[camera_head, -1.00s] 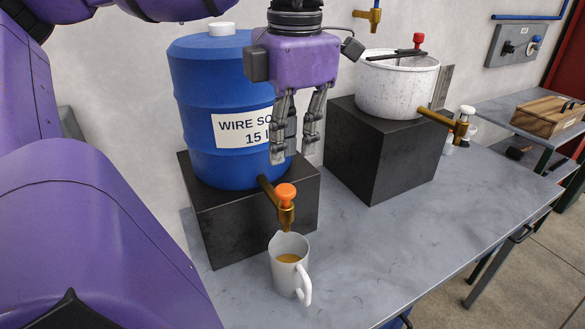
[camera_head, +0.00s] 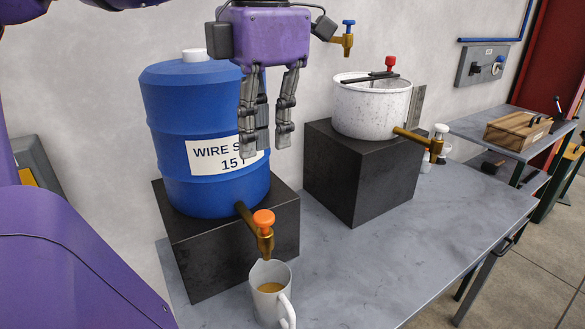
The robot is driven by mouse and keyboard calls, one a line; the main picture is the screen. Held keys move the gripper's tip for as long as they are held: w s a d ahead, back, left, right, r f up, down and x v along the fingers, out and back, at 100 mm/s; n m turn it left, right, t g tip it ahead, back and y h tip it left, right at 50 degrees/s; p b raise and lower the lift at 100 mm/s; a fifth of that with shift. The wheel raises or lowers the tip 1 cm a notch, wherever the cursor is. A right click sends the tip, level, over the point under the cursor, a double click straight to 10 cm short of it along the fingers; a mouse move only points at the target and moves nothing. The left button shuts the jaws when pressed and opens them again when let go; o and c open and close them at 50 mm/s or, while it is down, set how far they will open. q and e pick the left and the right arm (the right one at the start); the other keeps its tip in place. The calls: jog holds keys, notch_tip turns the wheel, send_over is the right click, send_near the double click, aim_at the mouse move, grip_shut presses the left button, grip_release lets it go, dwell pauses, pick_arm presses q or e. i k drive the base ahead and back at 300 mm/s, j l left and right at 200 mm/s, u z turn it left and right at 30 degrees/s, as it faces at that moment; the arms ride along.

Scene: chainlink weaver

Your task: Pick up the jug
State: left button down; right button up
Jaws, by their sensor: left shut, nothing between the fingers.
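The white jug (camera_head: 262,308) stands upright on the grey workbench at the bottom middle of the head view. It holds a brownish-yellow liquid, and its handle is on the right side. Its base is cut off by the lower edge of the picture. It stands below the brass tap with an orange knob (camera_head: 264,219). My left gripper (camera_head: 265,146), purple with grey fingers, hangs with its fingers pointing down in front of the blue barrel (camera_head: 190,130). It is shut and empty, well above the jug and apart from it. My right gripper is not in view.
The barrel and a speckled white pot (camera_head: 365,112) stand on dark blocks (camera_head: 360,180) on the workbench (camera_head: 380,255). The pot's brass tap (camera_head: 415,140) juts right. A blue-knobbed wall tap (camera_head: 343,40) is close right of my gripper. The bench right of the jug is clear.

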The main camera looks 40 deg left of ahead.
aim_at(269, 282)
jog(key=k, duration=1)
